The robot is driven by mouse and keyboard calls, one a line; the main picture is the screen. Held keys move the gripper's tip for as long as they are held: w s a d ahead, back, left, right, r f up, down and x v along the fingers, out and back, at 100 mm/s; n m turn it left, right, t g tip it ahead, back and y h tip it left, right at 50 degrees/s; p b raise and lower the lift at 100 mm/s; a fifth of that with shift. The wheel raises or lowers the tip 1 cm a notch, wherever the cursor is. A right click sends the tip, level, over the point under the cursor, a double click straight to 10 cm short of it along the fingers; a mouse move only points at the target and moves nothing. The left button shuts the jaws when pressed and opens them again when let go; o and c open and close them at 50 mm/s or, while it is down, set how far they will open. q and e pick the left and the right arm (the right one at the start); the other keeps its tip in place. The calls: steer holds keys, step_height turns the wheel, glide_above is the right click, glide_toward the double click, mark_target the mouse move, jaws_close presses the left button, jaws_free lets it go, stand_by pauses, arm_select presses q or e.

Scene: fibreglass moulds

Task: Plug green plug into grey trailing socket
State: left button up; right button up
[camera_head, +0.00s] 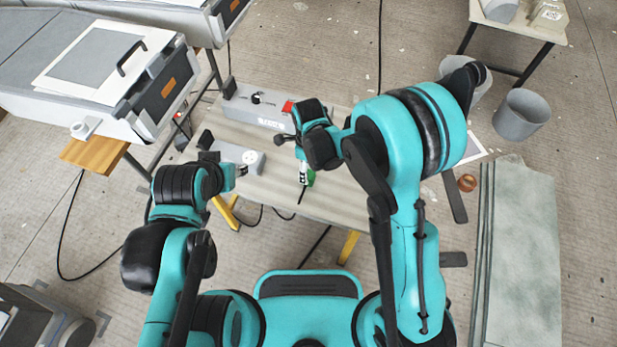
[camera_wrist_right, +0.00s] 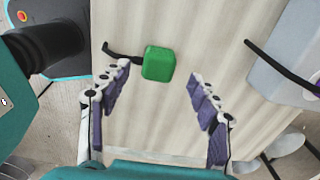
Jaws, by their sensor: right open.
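The green plug (camera_head: 311,178) lies on the workbench near its front edge; its dark cord shows beside it. In the right wrist view the green plug (camera_wrist_right: 158,63) lies just ahead of the fingertips, around the line between them. My right gripper (camera_wrist_right: 160,78) is open and empty above the bench; in the head view it (camera_head: 304,170) partly hides the plug. The grey trailing socket (camera_head: 238,154), a block with a round white outlet, lies on the bench's left part. My left gripper (camera_head: 240,170) is beside its front edge; whether it touches is unclear.
A long grey box (camera_head: 262,108) with a red switch stands at the back of the bench (camera_head: 275,190). A grey case-like unit (camera_head: 150,95) stands left, a grey bucket (camera_head: 521,114) and leaning panels (camera_head: 525,250) right. The bench's middle is clear.

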step_height(320, 180, down, 5)
steer(key=shift+s+r+b, duration=0.1)
steer(key=shift+r+b, duration=0.05)
steer(key=shift+b, duration=0.9)
steer(key=shift+r, duration=0.1)
steer(key=c, duration=1.2)
